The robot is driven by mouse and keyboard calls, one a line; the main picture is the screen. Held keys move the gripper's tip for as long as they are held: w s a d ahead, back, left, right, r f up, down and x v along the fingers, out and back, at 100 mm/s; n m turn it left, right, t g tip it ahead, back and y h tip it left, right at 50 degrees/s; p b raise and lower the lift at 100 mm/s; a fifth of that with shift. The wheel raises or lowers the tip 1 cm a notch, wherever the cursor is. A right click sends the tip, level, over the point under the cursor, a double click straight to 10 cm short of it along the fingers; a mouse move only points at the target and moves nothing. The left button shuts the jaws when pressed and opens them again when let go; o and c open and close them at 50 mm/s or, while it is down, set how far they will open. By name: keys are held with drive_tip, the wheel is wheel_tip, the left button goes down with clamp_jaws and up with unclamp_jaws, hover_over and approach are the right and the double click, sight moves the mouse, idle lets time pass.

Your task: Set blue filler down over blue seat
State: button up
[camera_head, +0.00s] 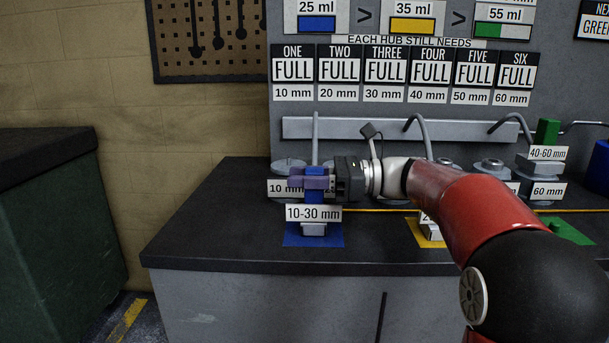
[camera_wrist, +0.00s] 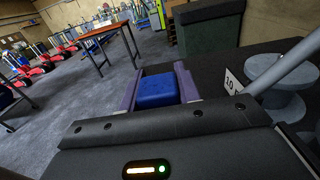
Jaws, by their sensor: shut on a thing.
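The blue filler (camera_head: 315,171) has a blue upright grip, a white "10-30 mm" label and a grey foot. My gripper (camera_head: 308,182) is shut on its blue grip, with purple fingers on both sides. The grip also shows between the fingers in the wrist view (camera_wrist: 156,92). The filler looks upright. The blue seat (camera_head: 294,238) is a flat blue patch on the dark counter. The grey foot appears over its middle; I cannot tell whether it touches. The seat does not show in the wrist view.
Several grey hubs with curved pipes line the counter's back (camera_head: 492,164). A yellow patch (camera_head: 418,236) is partly hidden by my arm. A green filler (camera_head: 548,132) stands at the right, behind a green patch (camera_head: 568,231). The counter left of the blue seat is clear.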

drive_tip(key=o, duration=1.2)
drive_tip(key=shift+c, duration=0.2)
drive_tip(key=shift+f, duration=0.15)
wheel_tip(320, 180, up, 20)
drive_tip(key=p, duration=0.3)
